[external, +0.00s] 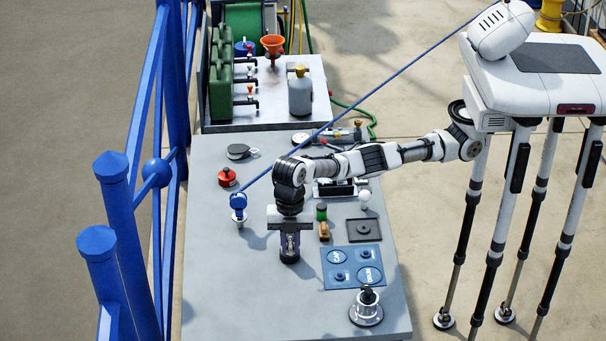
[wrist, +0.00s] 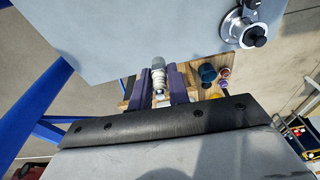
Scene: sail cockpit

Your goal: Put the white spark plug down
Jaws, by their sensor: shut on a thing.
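The white spark plug (wrist: 158,76) sits between the two purple fingers of my gripper (wrist: 160,86) in the wrist view, with a grey end pointing away from the palm. My gripper is shut on it. In the external view my gripper (external: 290,243) points down over the grey table (external: 220,290), left of the blue mat. The plug is mostly hidden there by the fingers. A dark round thing (external: 290,258) shows right at the fingertips; I cannot tell whether the plug touches it or the table.
A blue mat with round marks (external: 340,281), a silver winch (external: 366,311), a green-topped cylinder (external: 321,212) and a small orange-brown piece (external: 324,231) lie to the right. A blue-topped post with a line (external: 238,208) stands left. The table's front left is clear.

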